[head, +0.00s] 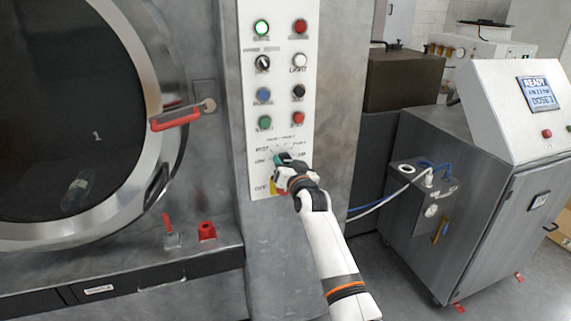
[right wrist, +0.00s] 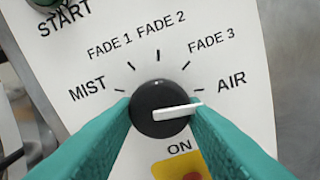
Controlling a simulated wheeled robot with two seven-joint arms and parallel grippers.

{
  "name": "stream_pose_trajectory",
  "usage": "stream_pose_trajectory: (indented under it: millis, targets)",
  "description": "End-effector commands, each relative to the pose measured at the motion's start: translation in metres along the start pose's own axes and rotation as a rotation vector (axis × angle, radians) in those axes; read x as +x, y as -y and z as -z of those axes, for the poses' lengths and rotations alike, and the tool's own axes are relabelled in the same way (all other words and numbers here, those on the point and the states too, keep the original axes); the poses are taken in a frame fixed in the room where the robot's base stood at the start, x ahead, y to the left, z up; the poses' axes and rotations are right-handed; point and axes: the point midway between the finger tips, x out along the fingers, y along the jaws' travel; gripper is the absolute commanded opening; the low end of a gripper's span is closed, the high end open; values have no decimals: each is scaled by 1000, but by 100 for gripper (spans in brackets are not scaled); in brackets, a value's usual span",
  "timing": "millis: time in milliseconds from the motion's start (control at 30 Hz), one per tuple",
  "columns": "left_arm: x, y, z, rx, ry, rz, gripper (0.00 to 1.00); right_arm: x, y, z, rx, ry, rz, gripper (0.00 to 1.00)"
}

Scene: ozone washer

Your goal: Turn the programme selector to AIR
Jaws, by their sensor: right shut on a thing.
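The programme selector is a round black knob (right wrist: 150,122) with a white pointer bar, seen close in the right wrist view. Labels MIST, FADE 1, FADE 2, FADE 3 and AIR (right wrist: 232,84) arc around it. The pointer bar points right, towards the AIR side, its tip a little below the AIR tick mark. My right gripper (right wrist: 163,112) has its teal fingers on either side of the knob, shut on it. My left gripper is not in view.
Above the selector are several buttons and a key switch (head: 262,63). A yellow ON switch plate (right wrist: 165,170) lies just below the knob. The round washer door (head: 150,195) with a red handle (head: 176,118) is at left. A steel cabinet (head: 470,200) stands at right.

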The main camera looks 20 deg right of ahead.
Motion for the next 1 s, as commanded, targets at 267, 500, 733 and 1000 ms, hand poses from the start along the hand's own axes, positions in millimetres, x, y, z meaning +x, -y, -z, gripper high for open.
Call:
stream_pose_trajectory:
  millis: [267,500,733,1000]
  targets:
    - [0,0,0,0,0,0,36,0,0,2,1,-4,0,58]
    - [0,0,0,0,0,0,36,-1,0,1,0,-2,0,58]
    - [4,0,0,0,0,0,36,-22,1,2,0,1,0,58]
    - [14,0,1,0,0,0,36,-74,1,4,1,-1,0,58]
